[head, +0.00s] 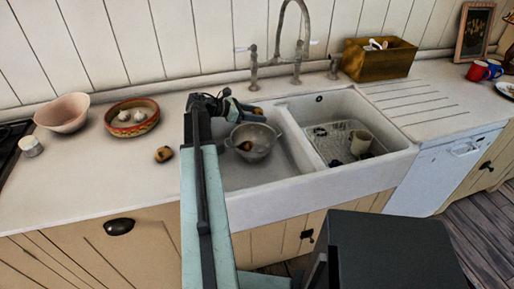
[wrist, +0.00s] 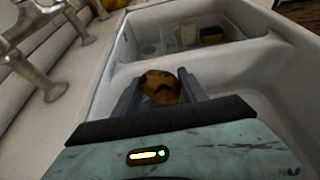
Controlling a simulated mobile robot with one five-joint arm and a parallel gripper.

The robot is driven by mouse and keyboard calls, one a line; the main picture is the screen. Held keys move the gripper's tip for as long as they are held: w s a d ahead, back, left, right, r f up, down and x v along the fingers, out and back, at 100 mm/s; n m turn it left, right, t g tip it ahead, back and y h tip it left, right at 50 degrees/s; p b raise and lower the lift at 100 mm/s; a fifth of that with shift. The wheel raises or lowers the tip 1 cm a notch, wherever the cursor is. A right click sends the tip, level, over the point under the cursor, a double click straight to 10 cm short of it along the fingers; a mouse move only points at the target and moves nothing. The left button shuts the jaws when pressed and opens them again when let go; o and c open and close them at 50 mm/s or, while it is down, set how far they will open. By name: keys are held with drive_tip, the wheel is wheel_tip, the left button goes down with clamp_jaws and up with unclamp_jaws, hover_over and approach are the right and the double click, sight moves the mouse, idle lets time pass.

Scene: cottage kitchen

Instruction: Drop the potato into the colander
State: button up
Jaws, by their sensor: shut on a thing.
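My gripper (head: 254,109) is raised over the left sink basin, near the tap side. In the wrist view my gripper (wrist: 160,90) is shut on a brown, dark-spotted potato (wrist: 161,86), which sits between the two fingers. The grey metal colander (head: 262,150) stands in the left basin, just below and in front of my gripper in the head view. A brown potato-like thing (head: 245,146) shows inside the colander. Another one (head: 164,154) lies on the counter left of the sink. I cannot make out the colander in the wrist view.
The tap (head: 298,60) rises behind the sink. The right basin (head: 385,160) holds a rack and a cream cup (head: 360,142). A pink bowl (head: 62,114) and a patterned bowl (head: 131,128) stand on the left counter. A wooden box (head: 378,64) stands behind the drainer.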

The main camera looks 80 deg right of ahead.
wheel_tip(320, 180, down, 6)
drive_tip(key=b, duration=0.5)
drive_tip(key=shift+r, duration=0.1)
drive_tip(key=o, duration=1.4)
drive_tip(key=shift+p+v, duration=1.25)
drive_tip(key=shift+v, duration=2.65)
